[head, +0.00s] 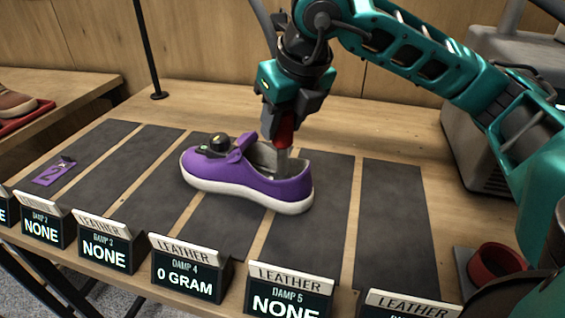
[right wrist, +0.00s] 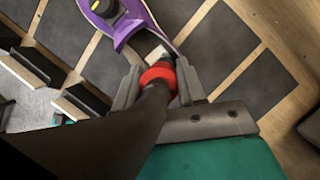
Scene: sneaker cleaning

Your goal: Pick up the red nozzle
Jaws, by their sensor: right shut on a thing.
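My right gripper (head: 284,131) is shut on the red nozzle (head: 285,130), just above the opening of a purple sneaker. The nozzle (right wrist: 158,76) also shows in the right wrist view, between the two grey fingers (right wrist: 157,88). A grey tip below the nozzle reaches down into the shoe opening. The purple sneaker (head: 262,184) has a white sole and stands on the dark mats, toe to the left. My left gripper is not in view.
Dark mats (head: 390,215) lie in a row on the wooden table. Several labelled signs (head: 190,270) stand along the front edge. A red ring-shaped holder (head: 495,262) is at the right. A grey machine (head: 475,150) stands behind it. A purple tag (head: 55,171) lies at the left.

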